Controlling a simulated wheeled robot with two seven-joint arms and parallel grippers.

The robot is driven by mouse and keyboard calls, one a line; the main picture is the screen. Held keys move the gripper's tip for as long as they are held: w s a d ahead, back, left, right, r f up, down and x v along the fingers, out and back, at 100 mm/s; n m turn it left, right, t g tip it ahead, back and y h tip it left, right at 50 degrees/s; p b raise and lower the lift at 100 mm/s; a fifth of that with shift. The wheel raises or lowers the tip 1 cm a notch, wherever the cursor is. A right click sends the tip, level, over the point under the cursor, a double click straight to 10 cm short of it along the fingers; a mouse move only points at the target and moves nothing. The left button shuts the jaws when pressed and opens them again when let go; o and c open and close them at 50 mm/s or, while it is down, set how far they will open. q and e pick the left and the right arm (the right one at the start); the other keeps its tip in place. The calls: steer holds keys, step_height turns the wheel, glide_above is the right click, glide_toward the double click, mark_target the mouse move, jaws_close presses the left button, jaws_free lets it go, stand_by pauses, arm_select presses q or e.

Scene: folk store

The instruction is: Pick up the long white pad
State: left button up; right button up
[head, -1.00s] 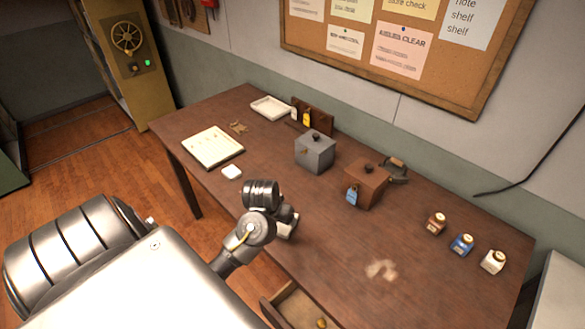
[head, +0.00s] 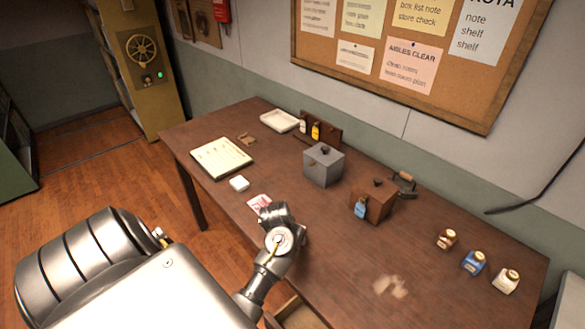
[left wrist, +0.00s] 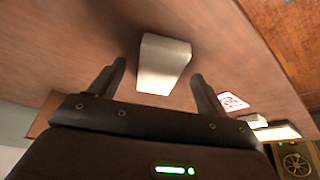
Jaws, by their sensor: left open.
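The long white pad (left wrist: 165,62) is a pale block lying on the brown table in the left wrist view. My left gripper (left wrist: 158,72) is open, its two dark fingers spread to either side of the pad in that view. I cannot tell how far above the table the fingertips are, and no contact shows. In the head view my left arm's wrist (head: 278,240) is over the table's front part and hides the pad and the fingers. My right gripper is not in view.
A grey box (head: 323,165) and a brown box (head: 372,201) stand behind. Several bottles (head: 473,263) stand right. A drawer (head: 296,313) is open in front.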

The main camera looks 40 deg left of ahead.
arm_select(q)
steer(key=shift+x, duration=0.75)
steer(key=shift+c, duration=0.6)
steer(key=c, duration=1)
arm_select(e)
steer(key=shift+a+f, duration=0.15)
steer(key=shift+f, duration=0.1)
arm_select(q)
steer(key=shift+r, duration=0.1)
